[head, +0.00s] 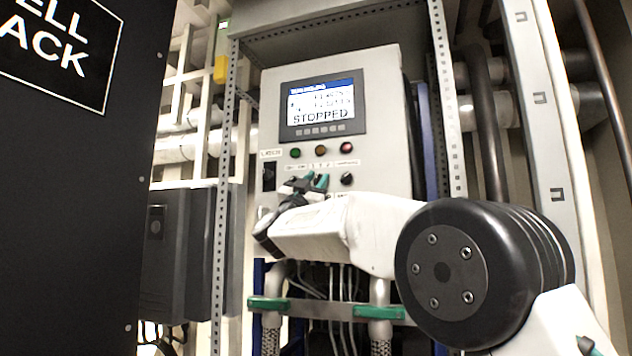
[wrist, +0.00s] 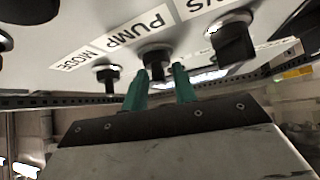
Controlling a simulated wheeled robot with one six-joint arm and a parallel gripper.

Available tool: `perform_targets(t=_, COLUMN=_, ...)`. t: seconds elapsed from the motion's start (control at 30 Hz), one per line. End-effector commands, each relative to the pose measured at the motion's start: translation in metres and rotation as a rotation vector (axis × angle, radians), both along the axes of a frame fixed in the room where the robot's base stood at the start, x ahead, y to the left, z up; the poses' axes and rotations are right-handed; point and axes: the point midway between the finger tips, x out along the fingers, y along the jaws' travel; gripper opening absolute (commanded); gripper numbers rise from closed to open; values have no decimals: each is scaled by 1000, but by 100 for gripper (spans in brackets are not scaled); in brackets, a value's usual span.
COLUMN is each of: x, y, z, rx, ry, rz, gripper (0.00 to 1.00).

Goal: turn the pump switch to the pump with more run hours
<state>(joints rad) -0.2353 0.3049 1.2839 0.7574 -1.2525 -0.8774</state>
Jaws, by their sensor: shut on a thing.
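The pump switch (wrist: 156,57) is a black knob beside the "PUMP" label (wrist: 148,28) in the wrist view. My gripper (wrist: 160,76) has its two green fingers on either side of this knob and is shut on it. The knob's pointer direction cannot be made out. In the head view my gripper (head: 306,182) is at the panel's lower row of switches and hides the pump switch. The display (head: 320,104) reads "STOPPED" in large letters. Smaller lines above it, under a blue bar, are too blurred to read.
Green, amber and red lamps (head: 320,150) sit above. A black knob (head: 347,179) is right of my gripper. A perforated post (head: 224,190) stands left of the panel.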

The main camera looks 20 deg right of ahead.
Motion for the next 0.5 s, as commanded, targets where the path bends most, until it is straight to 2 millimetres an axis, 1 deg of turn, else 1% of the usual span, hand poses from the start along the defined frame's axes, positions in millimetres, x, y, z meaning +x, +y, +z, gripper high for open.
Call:
perform_targets(t=0.3, x=2, y=2, z=0, rx=218, ry=-157, rz=2, gripper=5)
perform_targets(t=0.5, x=1, y=2, z=0, rx=327, ry=-238, rz=1, gripper=5)
